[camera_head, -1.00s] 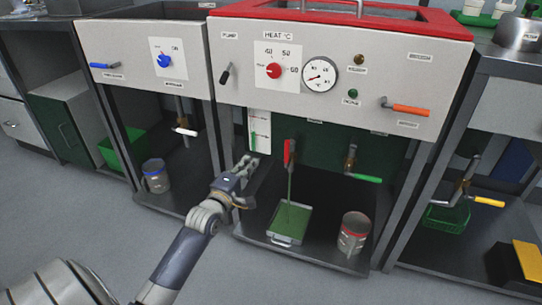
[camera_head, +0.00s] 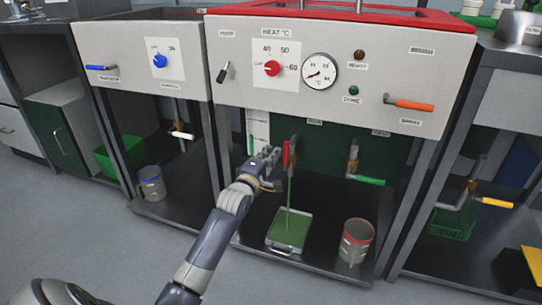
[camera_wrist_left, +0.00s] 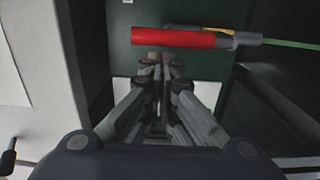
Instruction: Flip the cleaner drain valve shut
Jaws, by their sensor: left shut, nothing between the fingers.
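A drain valve with a red lever handle (camera_head: 286,153) sits under the middle machine. The handle hangs vertical, and a thin green stream (camera_head: 289,194) runs below it into a shallow tray (camera_head: 273,246) on the lower shelf. My left gripper (camera_head: 274,153) is shut and empty, just left of the handle. In the left wrist view, the red handle (camera_wrist_left: 180,38) lies across the picture just beyond the closed fingertips (camera_wrist_left: 161,58). I cannot tell whether they touch. My right gripper is not in view.
A green-handled valve (camera_head: 368,180) is right of the red one, with a red-banded can (camera_head: 356,241) below. Above is the front panel with an orange lever (camera_head: 412,104) and gauge (camera_head: 320,71). A machine leg (camera_head: 226,165) stands left of my gripper.

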